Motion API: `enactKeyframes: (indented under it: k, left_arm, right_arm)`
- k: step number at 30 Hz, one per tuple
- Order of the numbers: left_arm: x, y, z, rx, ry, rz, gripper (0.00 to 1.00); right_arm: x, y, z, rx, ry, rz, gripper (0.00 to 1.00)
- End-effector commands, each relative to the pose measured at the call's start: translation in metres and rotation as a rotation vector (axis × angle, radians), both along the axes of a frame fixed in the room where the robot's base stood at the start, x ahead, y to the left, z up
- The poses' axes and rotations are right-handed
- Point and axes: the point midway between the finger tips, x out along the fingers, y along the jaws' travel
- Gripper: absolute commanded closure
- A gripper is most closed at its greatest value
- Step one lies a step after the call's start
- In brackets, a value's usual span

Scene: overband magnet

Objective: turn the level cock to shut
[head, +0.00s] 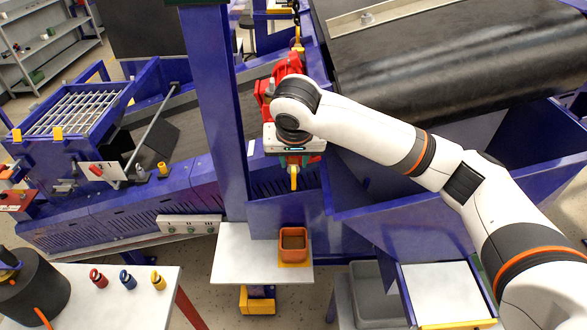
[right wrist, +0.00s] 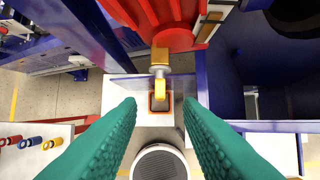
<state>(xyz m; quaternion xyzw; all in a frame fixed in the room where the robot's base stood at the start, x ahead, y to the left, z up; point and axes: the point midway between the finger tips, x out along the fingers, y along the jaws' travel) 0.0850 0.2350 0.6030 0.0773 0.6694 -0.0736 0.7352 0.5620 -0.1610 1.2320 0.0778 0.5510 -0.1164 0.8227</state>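The level cock's yellow lever (right wrist: 160,88) hangs straight down from a silver and yellow fitting under a red housing (right wrist: 165,22). In the head view, the yellow lever (head: 294,180) shows just below my right gripper (head: 294,161). My right gripper, also in the right wrist view (right wrist: 159,102), is open. Its green fingers stand on either side of the lever with clear gaps, and nothing is held. In the head view the fitting is hidden behind my right wrist. My left gripper is not in view.
A white shelf (head: 228,262) with an orange-brown square pot (head: 293,255) lies below the lever. A blue post (head: 215,110) stands left of my right wrist. A black roller belt (head: 450,55) is behind my right arm.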

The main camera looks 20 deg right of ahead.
Motion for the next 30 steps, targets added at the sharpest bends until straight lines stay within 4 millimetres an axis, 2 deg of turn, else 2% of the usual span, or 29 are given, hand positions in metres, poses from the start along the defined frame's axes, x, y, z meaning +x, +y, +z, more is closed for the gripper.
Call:
enactKeyframes:
  k: [3,12,18,24,26,30]
  left_arm:
    - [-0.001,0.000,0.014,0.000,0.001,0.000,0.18]
    - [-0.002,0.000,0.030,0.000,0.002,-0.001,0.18]
    - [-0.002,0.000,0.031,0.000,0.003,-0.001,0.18]
    - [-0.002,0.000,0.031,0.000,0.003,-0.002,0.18]
    - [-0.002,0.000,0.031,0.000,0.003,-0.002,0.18]
    - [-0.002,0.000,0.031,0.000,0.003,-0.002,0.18]
  right_arm:
    - [0.009,-0.004,-0.020,-0.003,0.005,-0.004,0.67]
    - [0.026,-0.008,-0.064,-0.001,0.001,0.000,0.67]
    - [0.029,-0.009,-0.074,0.000,-0.001,0.001,0.67]
    - [0.030,-0.009,-0.074,0.001,-0.001,0.000,0.67]
    - [0.030,-0.009,-0.074,0.001,-0.001,0.000,0.74]
    - [0.030,-0.009,-0.074,0.001,-0.001,0.000,0.97]
